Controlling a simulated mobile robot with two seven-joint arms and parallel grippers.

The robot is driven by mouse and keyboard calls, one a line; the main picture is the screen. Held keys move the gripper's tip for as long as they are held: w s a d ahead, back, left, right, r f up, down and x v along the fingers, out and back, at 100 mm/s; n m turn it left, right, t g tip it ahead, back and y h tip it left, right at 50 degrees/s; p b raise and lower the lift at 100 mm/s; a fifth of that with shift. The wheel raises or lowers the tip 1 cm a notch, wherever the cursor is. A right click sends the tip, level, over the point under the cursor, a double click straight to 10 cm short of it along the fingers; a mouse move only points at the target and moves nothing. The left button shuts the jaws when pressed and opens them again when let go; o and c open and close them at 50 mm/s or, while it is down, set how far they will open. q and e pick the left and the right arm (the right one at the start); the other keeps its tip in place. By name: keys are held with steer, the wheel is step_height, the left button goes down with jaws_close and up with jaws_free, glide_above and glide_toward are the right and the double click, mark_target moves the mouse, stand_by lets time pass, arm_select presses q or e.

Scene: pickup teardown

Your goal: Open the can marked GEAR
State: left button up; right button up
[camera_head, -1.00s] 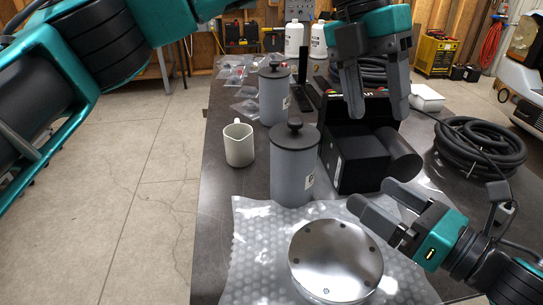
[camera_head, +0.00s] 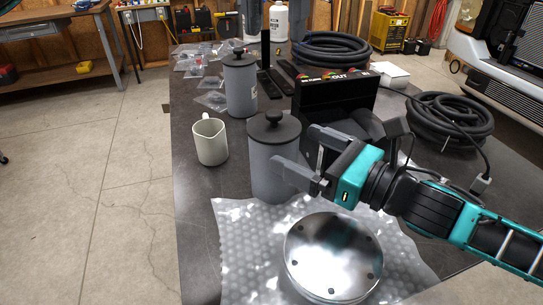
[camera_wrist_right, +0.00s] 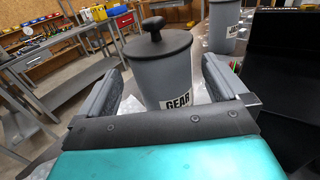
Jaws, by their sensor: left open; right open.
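The can marked GEAR (camera_head: 262,175) is a grey cylinder standing upright on the table, with a dark lid (camera_head: 273,128) and round knob on top. Its GEAR label shows in the wrist view, where the can (camera_wrist_right: 165,75) stands between the fingers of my right gripper (camera_wrist_right: 162,72). In the head view my right gripper (camera_head: 292,152) is open at the can's right side. One finger crosses in front of the can's wall, below the lid. I cannot tell whether either finger touches it. My left gripper does not show.
A second grey lidded can (camera_head: 240,90) stands behind, and a white mug (camera_head: 210,143) to the left. A round metal part (camera_head: 333,255) lies on bubble wrap (camera_head: 240,265) in front. A black bin (camera_head: 335,95) and coiled hoses (camera_head: 440,125) are to the right.

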mark_target(273, 137)
steer(key=x, duration=0.6)
steer(key=shift+w+a, duration=0.15)
steer(key=shift+a, duration=0.1)
steer(key=shift+c, duration=0.3)
steer(key=c, duration=1.1)
